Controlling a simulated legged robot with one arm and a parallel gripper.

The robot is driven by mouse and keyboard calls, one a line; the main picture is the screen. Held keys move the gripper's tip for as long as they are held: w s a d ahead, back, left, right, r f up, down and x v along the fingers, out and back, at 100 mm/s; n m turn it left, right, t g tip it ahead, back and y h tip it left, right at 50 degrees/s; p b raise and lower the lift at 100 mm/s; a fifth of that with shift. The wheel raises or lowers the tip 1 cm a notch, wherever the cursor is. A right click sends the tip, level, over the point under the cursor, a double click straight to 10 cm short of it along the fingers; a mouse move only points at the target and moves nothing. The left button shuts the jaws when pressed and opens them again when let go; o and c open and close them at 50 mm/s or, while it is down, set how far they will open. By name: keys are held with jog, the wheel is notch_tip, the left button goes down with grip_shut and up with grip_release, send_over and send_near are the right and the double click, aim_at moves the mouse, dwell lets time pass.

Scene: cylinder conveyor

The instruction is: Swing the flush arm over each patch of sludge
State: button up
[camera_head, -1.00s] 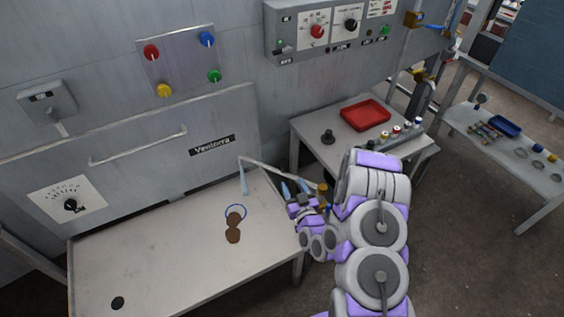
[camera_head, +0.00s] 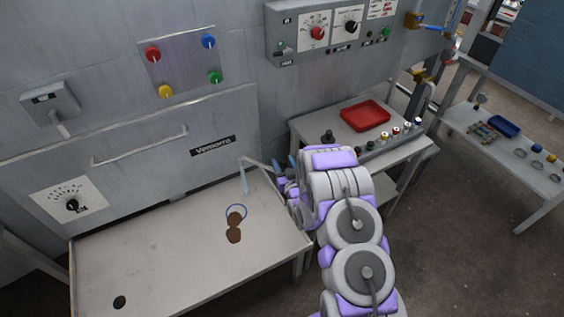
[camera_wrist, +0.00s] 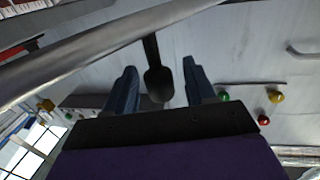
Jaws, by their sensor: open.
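The flush arm (camera_head: 258,164) is a thin grey pipe over the table's back right corner, with a pale nozzle (camera_head: 244,180) hanging from its left end. My arm hides its right part. Two brown sludge patches (camera_head: 234,236) touch each other on the tabletop, and a thin blue ring (camera_head: 227,213) lies around the far edge of the upper one. My gripper (camera_head: 285,167) is at the flush arm, mostly hidden by my arm. In the wrist view my gripper (camera_wrist: 160,88) is open, its blue fingers on either side of a dark rod with a rounded end (camera_wrist: 158,84), below a grey pipe (camera_wrist: 95,45).
The grey table (camera_head: 165,250) has a dark round hole (camera_head: 120,302) at its front left and is otherwise clear. A side table on the right holds a red tray (camera_head: 365,116) and several small bottles. A wall panel with coloured knobs (camera_head: 184,60) is behind.

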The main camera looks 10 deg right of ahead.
jog(key=shift+w+a, duration=0.15)
jog(key=shift+w, duration=0.8)
jog(key=shift+c, duration=0.5)
grip_shut()
